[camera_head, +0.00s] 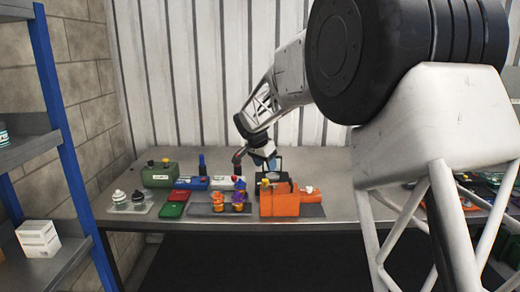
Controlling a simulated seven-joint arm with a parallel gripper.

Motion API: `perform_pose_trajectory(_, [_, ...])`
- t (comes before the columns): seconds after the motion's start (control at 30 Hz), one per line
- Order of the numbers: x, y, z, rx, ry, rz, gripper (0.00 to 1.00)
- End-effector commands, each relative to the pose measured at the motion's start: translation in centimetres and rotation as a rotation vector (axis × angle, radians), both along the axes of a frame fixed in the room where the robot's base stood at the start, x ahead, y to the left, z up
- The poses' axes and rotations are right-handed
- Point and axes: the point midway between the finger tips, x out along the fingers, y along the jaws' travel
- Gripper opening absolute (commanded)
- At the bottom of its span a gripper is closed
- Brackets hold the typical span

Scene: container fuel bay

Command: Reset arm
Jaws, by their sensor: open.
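My gripper (257,154) is at the end of my arm, above the back middle of the grey table (340,206). It hangs just behind and above an orange box-shaped device (281,204) with a yellow knob and a black handle frame. The gripper is small in the view and partly overlaps the things behind the orange device. I see nothing held in it. Whether it touches the black frame, I cannot tell.
A blue-framed shelf (62,110) stands left. More clutter lies at the table's right end (490,185).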

Motion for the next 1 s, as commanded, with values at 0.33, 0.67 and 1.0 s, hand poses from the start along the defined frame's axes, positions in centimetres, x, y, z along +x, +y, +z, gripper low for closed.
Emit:
perform_pose_trajectory(0.33, [-9.0,-5.0,3.9,0.011,0.047,0.115,0.54])
perform_pose_trajectory(0.67, [-18.5,-9.0,6.0,0.025,0.086,0.237,0.54])
perform_pose_trajectory(1.0, [-28.7,-12.4,6.6,0.038,0.114,0.362,0.54])
